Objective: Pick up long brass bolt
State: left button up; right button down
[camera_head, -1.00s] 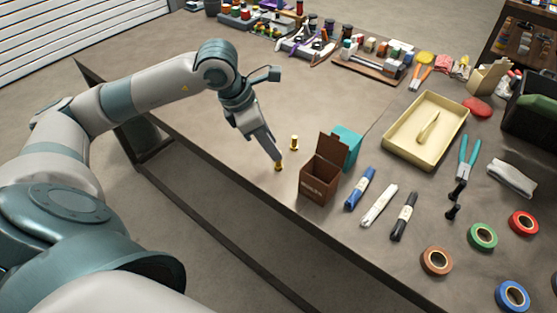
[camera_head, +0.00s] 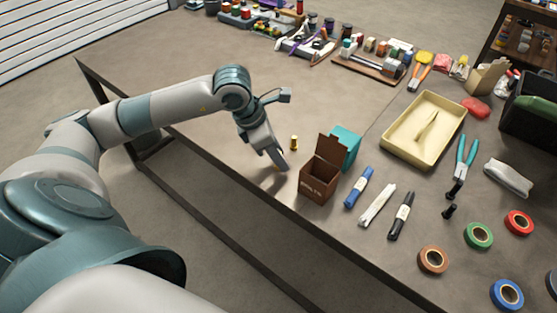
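A brass bolt (camera_head: 294,143) stands upright on the table near its front edge, left of the open brown box. My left gripper (camera_head: 279,163) points down at the table just in front and left of this bolt, apart from it. The gripper is at the spot of a second brass piece, which its fingers now hide almost wholly. I cannot tell whether the fingers are open or shut on it. Which brass piece is longer is not clear. My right gripper is not in view.
The brown box (camera_head: 319,183) and a teal box (camera_head: 347,146) stand close right of the gripper. Markers, tape rolls, pliers (camera_head: 465,158) and a cream tray (camera_head: 424,130) lie further right. The table's left part is clear.

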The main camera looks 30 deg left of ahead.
pick_arm(q)
grip_shut()
jog(key=shift+r, duration=0.2)
